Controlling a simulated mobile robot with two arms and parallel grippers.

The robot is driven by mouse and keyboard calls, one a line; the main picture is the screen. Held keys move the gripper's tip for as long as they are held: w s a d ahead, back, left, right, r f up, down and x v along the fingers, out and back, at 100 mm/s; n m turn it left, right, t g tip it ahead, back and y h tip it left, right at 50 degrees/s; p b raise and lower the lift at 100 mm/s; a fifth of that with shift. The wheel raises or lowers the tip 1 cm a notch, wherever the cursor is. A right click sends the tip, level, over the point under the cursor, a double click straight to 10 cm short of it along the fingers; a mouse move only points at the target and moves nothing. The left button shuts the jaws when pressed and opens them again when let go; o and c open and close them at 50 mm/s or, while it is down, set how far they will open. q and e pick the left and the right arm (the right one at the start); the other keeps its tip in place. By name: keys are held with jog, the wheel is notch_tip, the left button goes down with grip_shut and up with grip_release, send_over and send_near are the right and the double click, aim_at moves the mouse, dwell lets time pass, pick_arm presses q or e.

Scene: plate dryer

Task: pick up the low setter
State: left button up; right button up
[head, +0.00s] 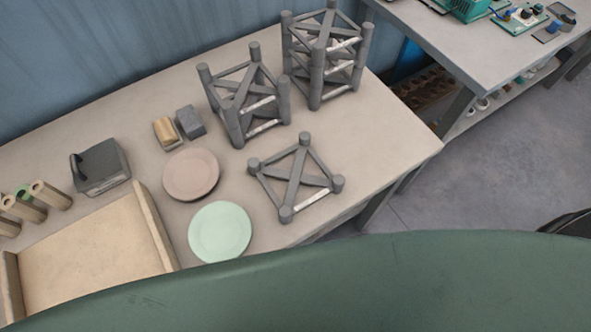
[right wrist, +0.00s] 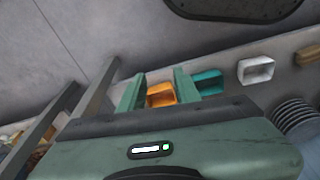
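The low setter (head: 295,179) is a short grey square frame with corner posts and crossed bars. In the head view it stands upright near the table's front right edge, with a white strip on its front bar. A medium setter (head: 241,104) and a tall setter (head: 317,62) of like build stand behind it. My right gripper (right wrist: 158,82) shows in the right wrist view with its two green fingers apart and nothing between them. It is away from the low setter, which is not recognisable in that view. My left gripper is in neither view.
A green plate (head: 220,232) and a pinkish plate (head: 191,174) lie left of the low setter. A wooden tray (head: 92,252) is further left. Table to the setter's right is clear. Orange (right wrist: 160,94) and teal (right wrist: 209,82) bins lie beyond my right fingers.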

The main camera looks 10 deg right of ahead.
jog(key=w+a+r+t+p, duration=0.1)
jog(key=w+r+p, duration=0.15)
jog(key=r, duration=1.45)
jog(key=w+r+t+p, duration=0.1)
jog(key=w+r+p, duration=0.15)
jog(key=r, duration=1.45)
jog(key=w+a+r+n+y, duration=0.1)
jog(key=w+a+n, duration=0.1)
jog(key=w+a+r+n+y, duration=0.1)
jog(key=w+a+n, duration=0.2)
jog(key=w+a+r+n+y, duration=0.1)
jog(key=w+a+n, duration=0.1)
jog(key=a, duration=0.1)
jog(key=shift+w+a+r+n+y, duration=0.2)
jog(key=shift+a+r+n+y, duration=0.05)
jog(key=shift+r+n+y, duration=0.15)
jog(key=n, duration=0.1)
jog(key=n+g, duration=0.2)
send_near(314, 180)
jog(key=shift+f, duration=0.5)
jog(key=p+x, duration=0.1)
jog(key=x, duration=0.2)
jog(key=p+x, duration=0.1)
jog(key=x, duration=0.3)
jog(key=shift+w+a+r, duration=0.1)
jog(key=shift+a+r, duration=0.05)
jog(key=shift+a, duration=0.05)
jog(key=shift+a+f, duration=0.1)
jog(key=shift+f, duration=0.3)
